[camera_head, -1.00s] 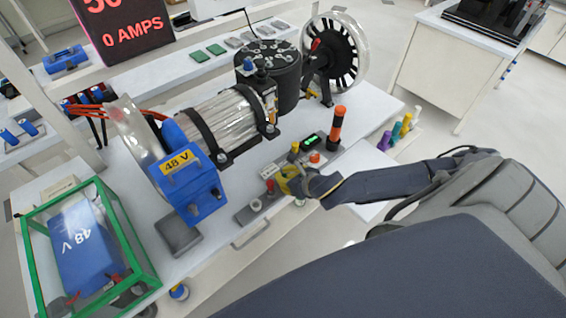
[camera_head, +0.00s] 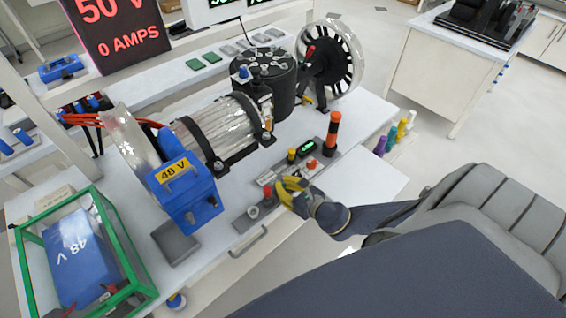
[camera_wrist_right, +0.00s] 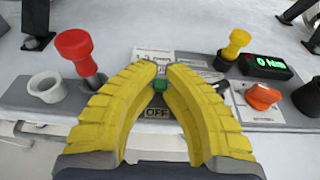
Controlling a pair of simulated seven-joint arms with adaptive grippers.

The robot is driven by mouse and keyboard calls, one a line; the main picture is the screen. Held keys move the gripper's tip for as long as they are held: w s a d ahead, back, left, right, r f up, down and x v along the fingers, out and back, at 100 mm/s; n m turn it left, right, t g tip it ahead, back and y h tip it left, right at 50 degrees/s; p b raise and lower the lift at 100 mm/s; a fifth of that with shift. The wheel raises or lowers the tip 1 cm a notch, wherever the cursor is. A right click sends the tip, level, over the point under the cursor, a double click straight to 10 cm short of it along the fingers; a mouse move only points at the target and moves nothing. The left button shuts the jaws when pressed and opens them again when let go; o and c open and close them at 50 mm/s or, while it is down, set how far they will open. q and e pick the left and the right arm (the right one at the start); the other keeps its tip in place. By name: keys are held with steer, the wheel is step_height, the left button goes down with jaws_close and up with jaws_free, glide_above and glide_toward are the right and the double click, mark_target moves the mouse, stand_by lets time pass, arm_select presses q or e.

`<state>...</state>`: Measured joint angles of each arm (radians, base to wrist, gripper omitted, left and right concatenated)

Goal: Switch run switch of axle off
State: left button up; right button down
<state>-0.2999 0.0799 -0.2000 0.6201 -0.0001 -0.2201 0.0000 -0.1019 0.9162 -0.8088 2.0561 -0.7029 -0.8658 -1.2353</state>
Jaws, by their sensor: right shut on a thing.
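A small green-tipped switch (camera_wrist_right: 160,86) stands on the grey control panel (camera_wrist_right: 20,92) in the right wrist view, between a printed label above and an "OFF" label (camera_wrist_right: 157,113) below. My right gripper (camera_wrist_right: 157,76), with yellow ribbed fingers, is shut on the green tip. Its fingers hide part of the switch, and I cannot tell which way the lever leans. In the head view my right gripper (camera_head: 283,184) is over the panel at the table's front edge, and the switch itself is hidden by the fingers. My left gripper is not in view.
A red-topped lever (camera_wrist_right: 80,52) stands left of my fingers. A yellow knob (camera_wrist_right: 234,44), an orange knob (camera_wrist_right: 262,96) and a green "0 Nm" display (camera_wrist_right: 265,66) are to the right. The blue 48 V motor unit (camera_head: 187,196) stands behind left.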

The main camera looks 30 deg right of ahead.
stand_by(0.4)
steer(key=c, duration=1.4)
jaws_free()
steer(key=shift+s, duration=0.1)
steer(key=v, duration=1.1)
steer(key=shift+s, duration=0.4)
